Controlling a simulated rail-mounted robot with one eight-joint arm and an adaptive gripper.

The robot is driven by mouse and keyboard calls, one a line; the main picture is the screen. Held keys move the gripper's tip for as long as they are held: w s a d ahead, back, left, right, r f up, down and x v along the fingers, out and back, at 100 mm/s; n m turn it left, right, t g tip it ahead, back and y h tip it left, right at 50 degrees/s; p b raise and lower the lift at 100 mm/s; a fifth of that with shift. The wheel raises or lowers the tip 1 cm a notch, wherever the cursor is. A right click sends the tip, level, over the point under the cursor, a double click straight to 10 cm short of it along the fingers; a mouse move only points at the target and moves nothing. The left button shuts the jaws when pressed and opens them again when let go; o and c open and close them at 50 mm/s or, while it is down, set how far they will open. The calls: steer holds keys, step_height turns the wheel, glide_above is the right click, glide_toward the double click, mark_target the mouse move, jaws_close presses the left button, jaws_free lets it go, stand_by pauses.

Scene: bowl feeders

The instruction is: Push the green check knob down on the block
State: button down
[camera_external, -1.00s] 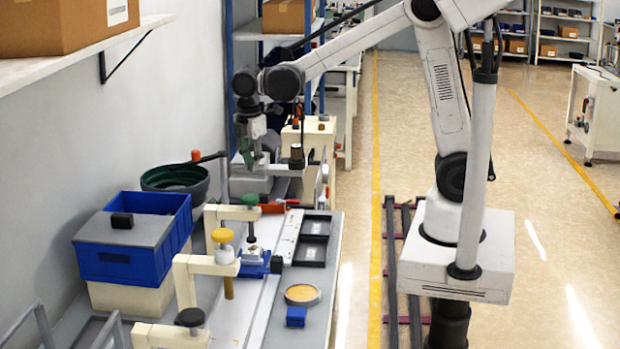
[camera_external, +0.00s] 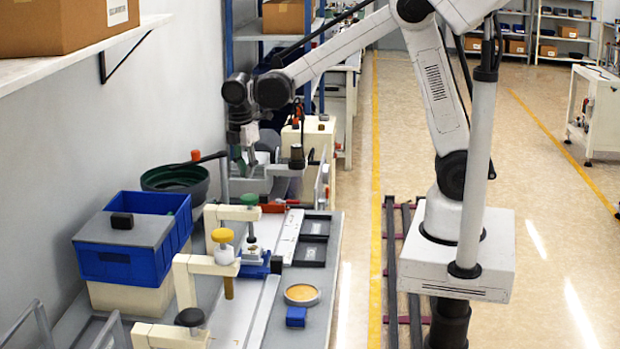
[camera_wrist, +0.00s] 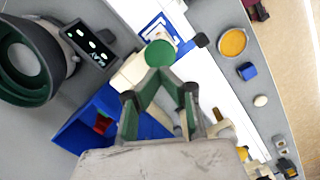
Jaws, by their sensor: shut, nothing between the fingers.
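The green knob (camera_external: 250,199) sits on top of a cream bracket arm (camera_external: 228,214), with a plunger below it. Under the plunger, a small silver block (camera_external: 252,251) sits in a blue holder (camera_external: 254,267). My gripper (camera_external: 249,163) is above the green knob and appears farther back in the external view. In the wrist view, the green knob (camera_wrist: 159,53) appears just beyond my shut fingertips (camera_wrist: 159,73). The fingers look empty, and the gap to the knob is hard to judge.
A yellow knob (camera_external: 222,235) and a black knob (camera_external: 189,317) stand on nearer brackets. A green bowl feeder (camera_external: 175,181) and blue bin (camera_external: 130,262) are on the left. Black trays (camera_external: 311,252), an amber dish (camera_external: 302,294) and a small blue block (camera_external: 296,317) are on the right.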

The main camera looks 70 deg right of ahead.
mark_target(249, 197)
steer(key=shift+d+f+b, duration=0.15)
steer(key=shift+f+b, duration=0.5)
steer(key=shift+f, duration=0.75)
steer(key=shift+d+f+b, duration=0.15)
steer(key=shift+f+b, duration=0.5)
steer(key=shift+f, duration=0.75)
step_height(249, 197, down, 2)
steer(key=shift+s+f+b, duration=0.1)
steer(key=shift+f+b, duration=0.05)
steer(key=shift+b, duration=0.9)
steer(key=a, duration=0.1)
steer(key=w+a+r, duration=0.1)
steer(key=a, duration=0.1)
steer(key=shift+r, duration=0.15)
step_height(249, 197, up, 12)
steer(key=a, duration=0.1)
steer(key=shift+w, duration=0.2)
